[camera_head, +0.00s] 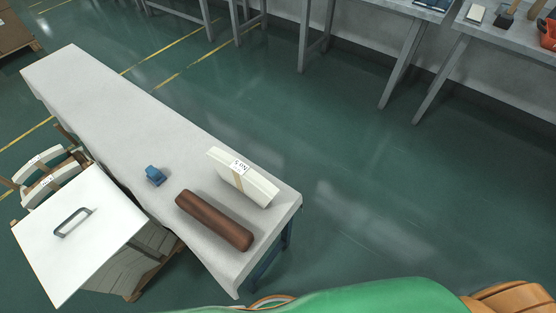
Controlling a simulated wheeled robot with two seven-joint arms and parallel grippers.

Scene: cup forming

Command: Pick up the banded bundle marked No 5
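The banded bundle marked No 5 (262,191) is a stack of pale, cream sheets or blanks with a tan band around its middle. A white label with dark print sits on its top; the print looks turned around from my side. The bundle lies on the white-covered table (120,105), close to the table's right end. Neither gripper shows in the head view, and nothing is touching the bundle.
A brown rounded bar (214,220) lies just left of the bundle. A small blue object (155,176) sits further left. Green floor beyond the table is clear; grey workbenches (400,5) stand behind.

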